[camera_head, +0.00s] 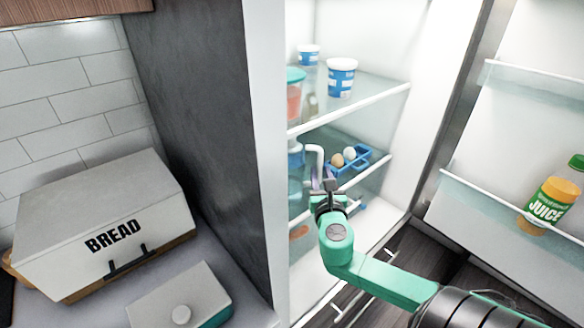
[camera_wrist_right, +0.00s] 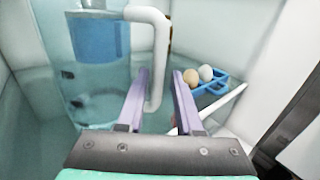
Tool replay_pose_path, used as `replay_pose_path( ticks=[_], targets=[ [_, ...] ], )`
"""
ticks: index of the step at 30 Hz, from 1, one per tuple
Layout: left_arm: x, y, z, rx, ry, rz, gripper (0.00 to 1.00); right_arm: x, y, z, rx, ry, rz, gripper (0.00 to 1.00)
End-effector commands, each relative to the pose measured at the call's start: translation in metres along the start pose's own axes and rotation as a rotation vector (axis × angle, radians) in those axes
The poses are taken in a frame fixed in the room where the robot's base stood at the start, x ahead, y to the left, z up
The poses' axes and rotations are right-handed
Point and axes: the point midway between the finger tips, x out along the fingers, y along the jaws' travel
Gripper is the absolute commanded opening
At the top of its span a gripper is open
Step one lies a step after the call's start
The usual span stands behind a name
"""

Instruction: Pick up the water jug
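The water jug (camera_head: 296,160) stands on a fridge shelf, partly hidden behind the fridge's side wall in the head view. In the right wrist view the jug (camera_wrist_right: 98,65) is a clear bluish body with a blue part inside and a white handle (camera_wrist_right: 161,45) on its right side. My right gripper (camera_head: 325,184) reaches into the fridge at the handle. In the wrist view its two purple fingers (camera_wrist_right: 160,85) are apart, with the lower part of the handle showing between them. I cannot tell whether either finger touches it. My left gripper is out of view.
A blue egg holder (camera_head: 361,164) with eggs sits right of the jug. Tubs (camera_head: 341,78) stand on the glass shelf above. The open fridge door on the right holds a juice bottle (camera_head: 551,204). A bread box (camera_head: 105,220) stands on the counter at left.

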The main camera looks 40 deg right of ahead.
Motion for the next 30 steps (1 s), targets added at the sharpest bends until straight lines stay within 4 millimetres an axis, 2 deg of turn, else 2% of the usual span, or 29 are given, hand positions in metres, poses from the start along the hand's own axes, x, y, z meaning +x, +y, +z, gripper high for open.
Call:
replay_pose_path(
  ticks=[5, 9, 15, 18, 30],
  targets=[
    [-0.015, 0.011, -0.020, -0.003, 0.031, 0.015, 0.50, 0.033, 0.001, 0.007, 0.000, -0.002, -0.003, 0.35],
    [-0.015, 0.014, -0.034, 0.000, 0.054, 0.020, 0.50, 0.051, 0.002, 0.003, 0.001, 0.000, -0.001, 0.35],
    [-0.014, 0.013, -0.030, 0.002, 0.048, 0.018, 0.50, 0.052, 0.002, 0.001, 0.001, 0.002, 0.000, 0.35],
    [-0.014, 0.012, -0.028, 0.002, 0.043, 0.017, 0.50, 0.052, 0.002, 0.001, 0.001, 0.002, 0.000, 0.00],
    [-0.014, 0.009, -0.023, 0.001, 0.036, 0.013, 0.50, 0.051, 0.002, 0.001, 0.002, 0.002, 0.001, 0.00]
  ],
)
